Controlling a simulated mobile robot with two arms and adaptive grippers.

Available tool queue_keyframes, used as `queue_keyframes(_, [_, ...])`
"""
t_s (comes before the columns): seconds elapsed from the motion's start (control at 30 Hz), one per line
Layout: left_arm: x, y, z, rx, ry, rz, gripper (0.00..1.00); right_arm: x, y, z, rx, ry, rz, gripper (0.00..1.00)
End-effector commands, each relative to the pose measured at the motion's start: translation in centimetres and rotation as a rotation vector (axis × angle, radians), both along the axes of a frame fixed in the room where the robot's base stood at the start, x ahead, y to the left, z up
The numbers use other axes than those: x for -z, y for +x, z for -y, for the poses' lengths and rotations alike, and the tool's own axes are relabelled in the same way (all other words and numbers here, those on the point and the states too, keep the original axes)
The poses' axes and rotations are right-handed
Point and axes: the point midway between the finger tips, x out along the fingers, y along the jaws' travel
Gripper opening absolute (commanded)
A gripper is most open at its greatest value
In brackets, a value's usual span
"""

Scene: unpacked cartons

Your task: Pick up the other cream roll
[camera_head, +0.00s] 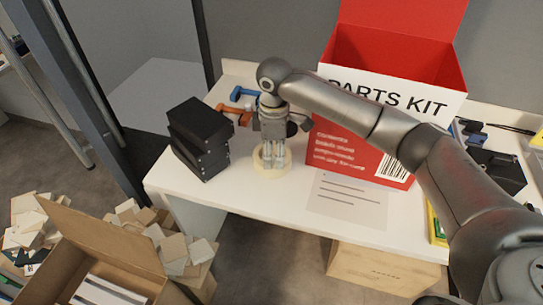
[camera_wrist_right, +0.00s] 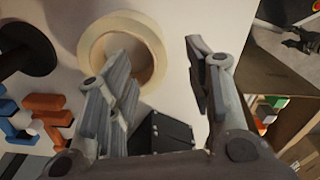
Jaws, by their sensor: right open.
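A cream roll (camera_head: 259,162) lies flat on the white table, directly below my right gripper (camera_head: 271,155) in the head view. In the right wrist view the cream roll (camera_wrist_right: 91,44) is a ring with an open middle, up and left of the gap between the fingers. My right gripper (camera_wrist_right: 158,55) is open with nothing between its fingers. Its left finger overlaps the lower edge of the roll in this view; I cannot tell whether they touch. Only one cream roll shows. My left gripper is not in view.
A stack of black boxes (camera_head: 198,137) stands left of the roll. Blue (camera_head: 243,93) and orange (camera_head: 226,112) parts and a dark round object (camera_wrist_right: 25,48) lie behind it. A red and white parts kit box (camera_head: 345,155) stands to the right. The table's front edge is close.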

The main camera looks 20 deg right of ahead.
Motion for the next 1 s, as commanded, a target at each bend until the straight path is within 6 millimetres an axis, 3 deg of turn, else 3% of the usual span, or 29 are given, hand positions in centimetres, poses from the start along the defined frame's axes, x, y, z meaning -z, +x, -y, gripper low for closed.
queue_keyframes(0.1, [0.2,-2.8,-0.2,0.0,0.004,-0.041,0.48,1.4,0.0,0.0,0.0,-0.001,0.001,0.47])
queue_keyframes(0.2, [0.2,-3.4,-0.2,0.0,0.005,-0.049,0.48,1.9,0.1,-0.1,0.0,0.0,0.002,0.47])
queue_keyframes(0.53, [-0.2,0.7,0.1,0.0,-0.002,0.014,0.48,6.3,0.3,-0.3,0.0,-0.001,0.001,0.47])
queue_keyframes(0.83, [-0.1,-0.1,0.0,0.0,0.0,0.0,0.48,7.0,0.4,-0.3,-0.001,0.0,0.003,0.47])
queue_keyframes(1.0, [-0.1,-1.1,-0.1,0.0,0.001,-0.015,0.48,6.9,0.4,-0.3,-0.001,0.0,0.003,0.28])
